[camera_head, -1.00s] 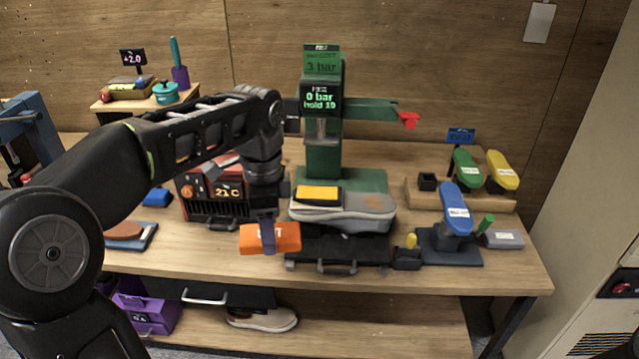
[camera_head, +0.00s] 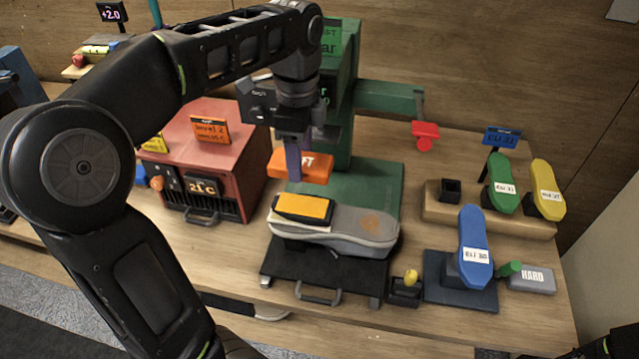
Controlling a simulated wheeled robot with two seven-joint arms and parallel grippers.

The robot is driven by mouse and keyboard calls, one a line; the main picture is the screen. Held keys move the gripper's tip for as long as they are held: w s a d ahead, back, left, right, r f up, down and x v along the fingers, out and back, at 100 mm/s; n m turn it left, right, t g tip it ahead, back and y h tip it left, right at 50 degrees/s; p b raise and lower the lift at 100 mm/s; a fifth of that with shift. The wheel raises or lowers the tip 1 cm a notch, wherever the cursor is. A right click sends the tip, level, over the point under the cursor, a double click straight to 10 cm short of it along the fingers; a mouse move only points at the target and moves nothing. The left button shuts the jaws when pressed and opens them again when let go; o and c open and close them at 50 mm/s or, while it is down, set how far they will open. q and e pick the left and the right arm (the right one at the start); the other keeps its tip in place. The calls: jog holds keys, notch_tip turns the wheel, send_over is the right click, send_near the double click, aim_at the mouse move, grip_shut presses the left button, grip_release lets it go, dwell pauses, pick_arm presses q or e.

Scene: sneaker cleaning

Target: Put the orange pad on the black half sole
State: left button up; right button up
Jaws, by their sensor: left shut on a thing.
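My left gripper (camera_head: 294,160) is shut on the orange pad (camera_head: 316,168), which shows part of a printed label. It holds the pad in the air, above and just behind the front part of a grey sole (camera_head: 352,226). On that front part lies a short black piece with an orange-yellow top (camera_head: 304,207), which looks like the black half sole. The pad and this piece appear apart. The grey sole rests on a black tray with a handle (camera_head: 325,270). My right gripper is not in view; only a bit of my right arm shows at the lower right corner.
A green press (camera_head: 375,185) stands behind the sole. A red heater box (camera_head: 205,165) is at left. Blue (camera_head: 474,240), green (camera_head: 502,185) and yellow (camera_head: 545,190) sole-shaped forms stand at right, with a grey block marked HARD (camera_head: 531,278).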

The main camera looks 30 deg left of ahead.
pick_arm(q)
jog(key=shift+s+r, duration=0.1)
jog(key=shift+s, duration=0.1)
jog(key=shift+f+b, duration=0.35)
jog(key=b, duration=0.3)
send_over(302, 206)
notch_tip(302, 206, down, 5)
jog(key=shift+w+f, duration=0.1)
jog(key=shift+f, duration=0.2)
jog(key=shift+f, duration=0.1)
notch_tip(302, 206, down, 3)
jog(key=shift+p, duration=0.3)
jog(key=shift+f, duration=0.3)
